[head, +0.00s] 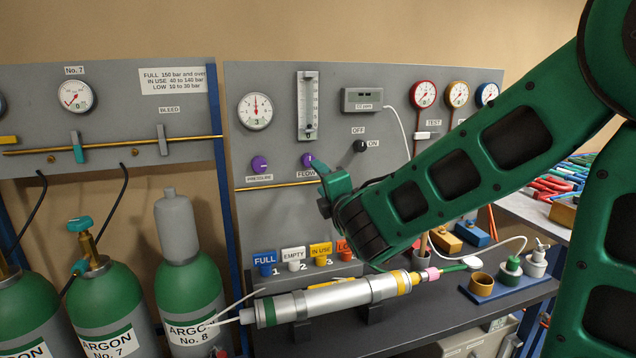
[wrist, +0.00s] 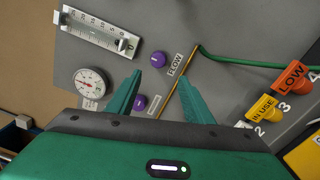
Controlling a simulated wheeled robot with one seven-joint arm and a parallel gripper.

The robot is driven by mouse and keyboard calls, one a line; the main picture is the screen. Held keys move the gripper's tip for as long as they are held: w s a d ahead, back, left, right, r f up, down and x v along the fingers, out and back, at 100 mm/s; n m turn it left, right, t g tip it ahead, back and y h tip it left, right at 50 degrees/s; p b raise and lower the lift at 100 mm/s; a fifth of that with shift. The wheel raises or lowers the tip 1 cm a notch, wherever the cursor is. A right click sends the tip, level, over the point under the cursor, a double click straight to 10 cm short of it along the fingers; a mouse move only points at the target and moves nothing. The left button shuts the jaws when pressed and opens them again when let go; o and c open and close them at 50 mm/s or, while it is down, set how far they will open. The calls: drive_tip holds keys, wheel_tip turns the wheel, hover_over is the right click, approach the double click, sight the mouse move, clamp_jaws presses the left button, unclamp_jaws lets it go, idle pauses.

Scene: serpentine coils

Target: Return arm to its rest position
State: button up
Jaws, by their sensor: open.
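My green arm reaches in from the right in the head view, and my gripper (head: 322,188) is in front of the grey panel, near the purple FLOW knob (head: 308,160). In the wrist view my gripper (wrist: 158,92) has its two green fingers spread apart with nothing between them. The FLOW knob (wrist: 158,59) shows beyond and between the fingertips, apart from them. The purple PRESSURE knob (wrist: 139,103) shows near the left finger. The arm is stretched out over the bench.
Below my gripper, a silver cylinder (head: 335,298) lies on the dark bench (head: 420,325). Coloured tags FULL (head: 264,258), EMPTY (head: 293,255) and IN USE (head: 320,250) stand behind it. A flowmeter (head: 308,105) is on the panel. Argon bottles (head: 178,225) stand at left.

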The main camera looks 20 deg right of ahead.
drive_tip(key=shift+d, duration=0.1)
drive_tip(key=s+d+f+m+g+h, duration=0.2)
drive_tip(key=s+d+f+m+g, duration=0.4)
drive_tip(key=d, duration=0.4)
drive_tip(key=s+d+f+m+g+h, duration=0.3)
drive_tip(key=s+d+f+m, duration=0.3)
drive_tip(key=d+m, duration=0.25)
drive_tip(key=s+f+m+g+y, duration=0.2)
drive_tip(key=s+m+g, duration=0.2)
drive_tip(key=s, duration=0.9)
drive_tip(key=s+f+m+g+y, duration=0.3)
drive_tip(key=s+m+g, duration=0.2)
drive_tip(key=s+m, duration=0.4)
drive_tip(key=s+a, duration=0.1)
drive_tip(key=s, duration=0.4)
drive_tip(key=shift+s+f, duration=0.15)
drive_tip(key=shift+f, duration=0.15)
drive_tip(key=shift+w+f+g, duration=0.25)
drive_tip(key=shift+w+g, duration=0.05)
drive_tip(key=shift+w, duration=0.35)
